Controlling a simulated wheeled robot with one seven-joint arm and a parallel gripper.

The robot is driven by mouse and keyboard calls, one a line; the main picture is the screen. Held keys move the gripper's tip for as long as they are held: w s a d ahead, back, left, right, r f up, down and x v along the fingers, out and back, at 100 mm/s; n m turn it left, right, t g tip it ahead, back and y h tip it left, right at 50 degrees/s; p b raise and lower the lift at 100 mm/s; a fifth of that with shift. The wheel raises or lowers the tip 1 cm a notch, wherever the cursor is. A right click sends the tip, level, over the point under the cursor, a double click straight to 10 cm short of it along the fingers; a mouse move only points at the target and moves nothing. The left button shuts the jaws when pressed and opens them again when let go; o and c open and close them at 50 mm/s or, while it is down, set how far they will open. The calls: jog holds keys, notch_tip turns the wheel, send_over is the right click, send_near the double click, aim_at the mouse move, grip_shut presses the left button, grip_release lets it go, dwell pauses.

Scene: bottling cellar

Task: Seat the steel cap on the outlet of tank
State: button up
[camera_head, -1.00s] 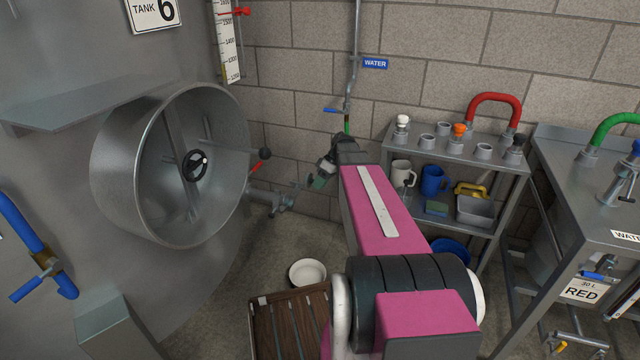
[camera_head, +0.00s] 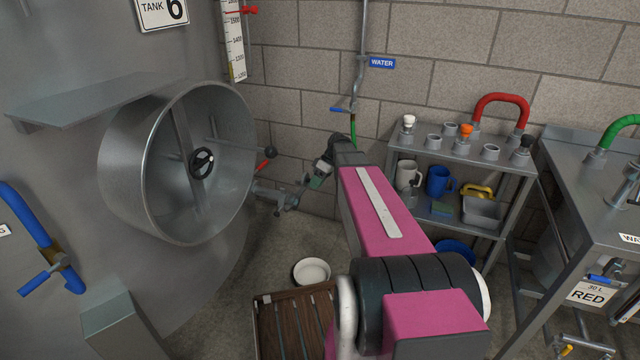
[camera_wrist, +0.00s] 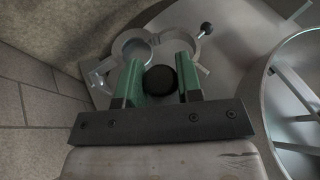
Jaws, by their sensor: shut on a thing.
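My gripper (camera_wrist: 161,84) has green fingers and is shut on a black round knob (camera_wrist: 160,80), which I take for the top of the steel cap. The cap's steel body is hidden below it. The outlet of tank 6 (camera_head: 280,200) is a short steel pipe with a clamp, low on the tank beside the round hatch. In the wrist view a steel clamp with two open rings (camera_wrist: 131,47) lies just beyond the fingers. In the head view my gripper (camera_head: 317,180) is right of the outlet, apart from it. The exact gap and alignment cannot be told.
The tank's open round hatch (camera_head: 118,165) juts out left of the outlet. A lever with a red grip (camera_head: 262,165) stands just above it. A white bowl (camera_head: 311,271) is on the floor below. A shelf unit (camera_head: 465,152) with fittings and mugs stands right.

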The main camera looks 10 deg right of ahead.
jog(key=shift+w+a+f, duration=0.3)
jog(key=shift+w+a, duration=0.25)
jog(key=shift+a, duration=0.25)
jog(key=shift+w+a+f, duration=0.3)
jog(key=shift+w+a, duration=0.3)
jog(key=shift+a, duration=0.15)
jog(key=shift+w+a+f, duration=0.3)
jog(key=shift+w+a, duration=0.25)
jog(key=shift+a, duration=0.25)
notch_tip(320, 180, down, 9)
jog(key=shift+r, duration=0.15)
jog(key=shift+f, duration=0.55)
dwell(1.1)
jog(key=o, duration=1.1)
jog(key=shift+c, duration=0.2)
jog(key=shift+r, duration=0.1)
jog(key=v, duration=1)
jog(key=shift+d+r, duration=0.25)
